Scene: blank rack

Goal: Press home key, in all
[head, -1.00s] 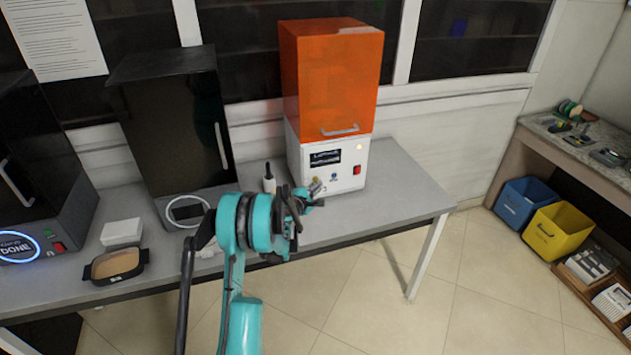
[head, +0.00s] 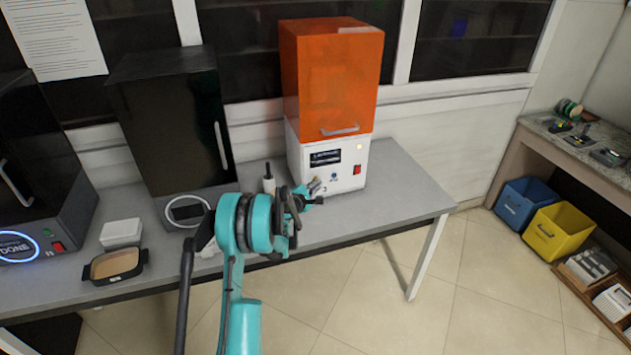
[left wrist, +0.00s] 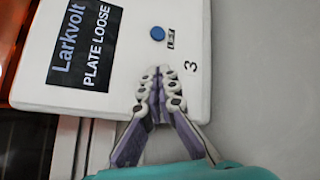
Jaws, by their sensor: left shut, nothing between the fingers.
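The printer (head: 334,80) with an orange hood and white base stands on the bench in the head view. Its base carries a dark display (head: 325,158), a blue button (head: 333,177), a red switch (head: 357,169) and a small pale-yellow light. In the left wrist view the display (left wrist: 85,45) reads "Larkvolt PLATE LOOSE". The blue button (left wrist: 157,33) there has a small label that looks like "LIFT", with a "3" nearby. I see no label reading home. My left gripper (left wrist: 160,73) is shut and empty, its tips over the panel near the blue button; contact cannot be told.
A black-doored machine (head: 165,120) stands left of the printer, and another with a lit "DONE" ring (head: 17,247) is further left. A white box (head: 121,232) and a dark tray (head: 117,277) lie between them. A small bottle (head: 268,180) stands behind my gripper.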

